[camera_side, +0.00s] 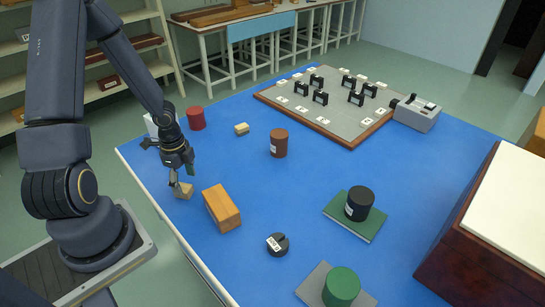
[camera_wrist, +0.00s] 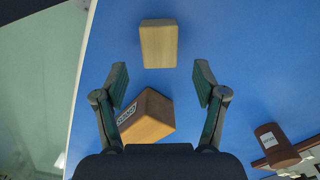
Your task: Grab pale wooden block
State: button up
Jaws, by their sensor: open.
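A small pale wooden block (camera_side: 185,191) lies on the blue table top near its left edge. In the side view it is right below my gripper (camera_side: 178,178), which partly covers it. In the wrist view the pale block (camera_wrist: 158,44) lies ahead of the fingertips, near the top middle. My gripper (camera_wrist: 160,78) is open and empty, with its two fingers spread wide. I cannot tell how high the fingertips are above the table. A second small pale block (camera_side: 242,129) lies farther back on the table.
A larger orange-brown block (camera_side: 222,208) lies close to the pale block; the wrist view shows it between the fingers (camera_wrist: 147,116). A red cylinder (camera_side: 196,118), a brown cylinder (camera_side: 279,143) and a black labelled knob (camera_side: 278,244) stand around. The table's left edge is close.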

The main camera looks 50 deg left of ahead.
aim_at(186, 188)
jog(key=shift+a+f, duration=0.1)
jog(key=shift+f, duration=1.9)
jog(key=c, duration=1.1)
jog(key=shift+r, duration=0.15)
jog(key=shift+c, duration=0.2)
